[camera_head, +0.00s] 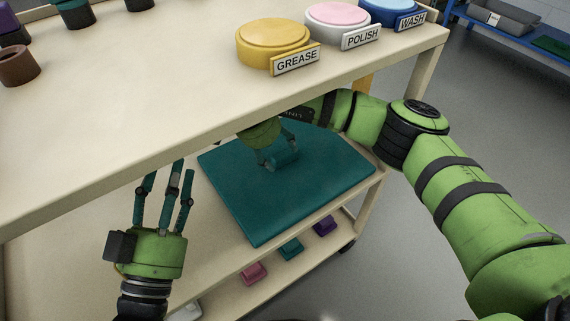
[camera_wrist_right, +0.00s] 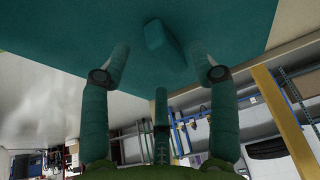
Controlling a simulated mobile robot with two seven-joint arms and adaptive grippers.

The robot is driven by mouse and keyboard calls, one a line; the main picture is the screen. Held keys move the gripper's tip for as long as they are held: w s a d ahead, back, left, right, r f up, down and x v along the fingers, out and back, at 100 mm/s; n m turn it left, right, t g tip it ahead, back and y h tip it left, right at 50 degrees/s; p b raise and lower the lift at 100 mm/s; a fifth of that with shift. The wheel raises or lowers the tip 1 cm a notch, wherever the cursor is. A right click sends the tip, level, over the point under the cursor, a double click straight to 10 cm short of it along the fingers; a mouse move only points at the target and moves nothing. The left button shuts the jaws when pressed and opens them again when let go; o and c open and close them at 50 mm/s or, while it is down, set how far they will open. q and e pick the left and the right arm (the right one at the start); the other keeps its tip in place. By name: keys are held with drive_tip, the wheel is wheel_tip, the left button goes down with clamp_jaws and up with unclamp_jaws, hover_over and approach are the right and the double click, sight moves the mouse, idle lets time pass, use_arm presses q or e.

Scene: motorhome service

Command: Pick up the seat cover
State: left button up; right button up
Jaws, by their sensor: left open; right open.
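The seat cover (camera_head: 295,205) looks like a flat teal panel lying on the middle shelf of the cart, under the top shelf. A small teal block, like a grip (camera_wrist_right: 163,40), stands on its face. My right gripper (camera_head: 277,160) reaches in under the top shelf and is over the panel. In the right wrist view its open fingers (camera_wrist_right: 158,50) lie either side of the block, apparently without closing on it. My left gripper (camera_head: 167,180) is open and empty, left of the panel, in front of the cart, with fingers pointing up.
The top shelf (camera_head: 150,100) overhangs the panel. It carries yellow GREASE (camera_head: 270,40), pink POLISH (camera_head: 337,20) and blue WASH (camera_head: 390,10) round pieces, plus a brown cup (camera_head: 18,65). Pink (camera_head: 253,273), teal (camera_head: 291,249) and purple (camera_head: 325,226) blocks sit below the panel's front edge.

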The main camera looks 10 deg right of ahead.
sight(286, 154)
drive_tip(key=d+f, duration=0.1)
drive_tip(key=w+d+f+b, duration=0.1)
drive_tip(key=shift+d+f, duration=0.2)
drive_tip(key=shift+f, duration=0.2)
use_arm(q)
drive_tip(key=s+r+m+t+h, duration=0.1)
drive_tip(key=s+r+t+h, duration=0.2)
drive_tip(key=s+r+h, duration=0.1)
wheel_tip(286, 154, up, 2)
drive_tip(key=shift+s+d+r+m, duration=0.2)
drive_tip(key=shift+s+d+m, duration=0.25)
drive_tip(key=shift+s, duration=0.1)
use_arm(e)
clamp_jaws()
